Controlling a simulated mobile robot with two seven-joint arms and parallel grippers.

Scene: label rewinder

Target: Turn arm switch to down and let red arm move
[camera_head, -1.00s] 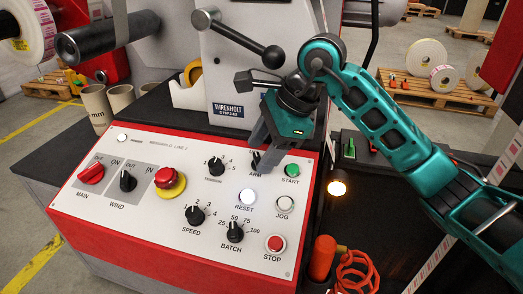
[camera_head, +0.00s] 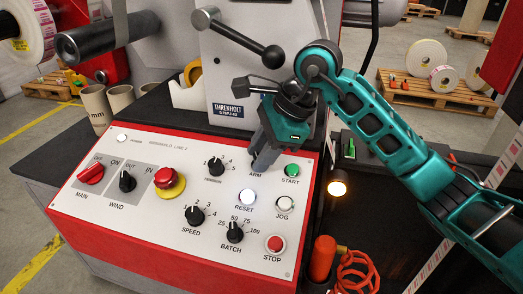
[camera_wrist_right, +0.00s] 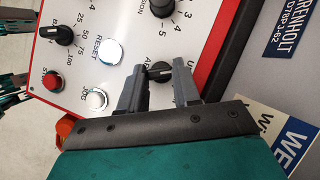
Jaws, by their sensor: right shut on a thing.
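The arm switch is a small black knob labelled ARM on the white face of the control panel (camera_head: 140,215). In the head view my right gripper (camera_head: 258,163) is over it, and its fingers hide most of the knob. In the right wrist view the knob (camera_wrist_right: 160,72) sits between the two grey fingers of my right gripper (camera_wrist_right: 160,88), which is shut on it. Which way the knob points is hard to tell. I cannot pick out the red arm with certainty. Teal and dark parts at the left edge of the wrist view may be my left arm.
The green START button (camera_head: 292,171), white RESET button (camera_head: 247,197) and JOG button (camera_head: 285,203) are close to the gripper. A red STOP button (camera_head: 274,243) and red-and-yellow emergency stop (camera_head: 166,180) are further off. A black lever with a ball end (camera_head: 273,56) rises behind.

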